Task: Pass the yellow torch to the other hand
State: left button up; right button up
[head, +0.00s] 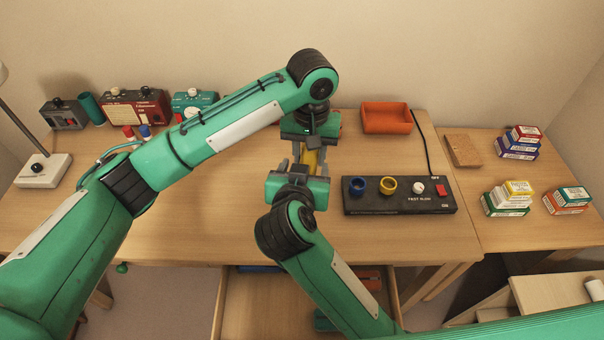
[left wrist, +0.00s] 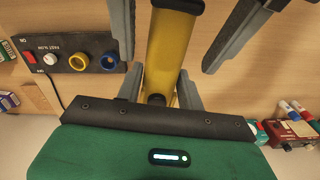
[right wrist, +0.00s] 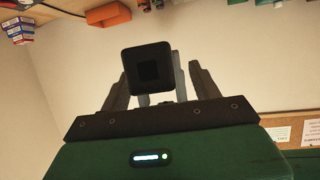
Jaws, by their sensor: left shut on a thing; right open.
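The yellow torch (head: 312,159) is mostly hidden between my two grippers in the head view. My left gripper (head: 311,148) is shut on it above the desk. In the left wrist view the torch's yellow body (left wrist: 171,52) stands between the left fingers, with a black end at the top. My right gripper (head: 308,168) is open and faces the left one from nearer the front. Its fingers show on either side of the torch in the left wrist view, apart from it. The right wrist view shows the torch's black square end (right wrist: 148,70) between the open right fingers.
A black control box (head: 400,196) with blue and yellow rings stands right of the grippers. An orange tray (head: 386,118) is behind it. Instrument boxes (head: 135,106) and a lamp (head: 40,170) stand at the left. Small cartons (head: 508,198) lie on the right. An open drawer (head: 262,300) is below.

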jog(key=shift+c, duration=0.4)
jog(key=c, duration=1.1)
pick_arm(q)
jog(key=o, duration=1.2)
jog(key=shift+c, duration=0.2)
jog(key=shift+r, duration=0.1)
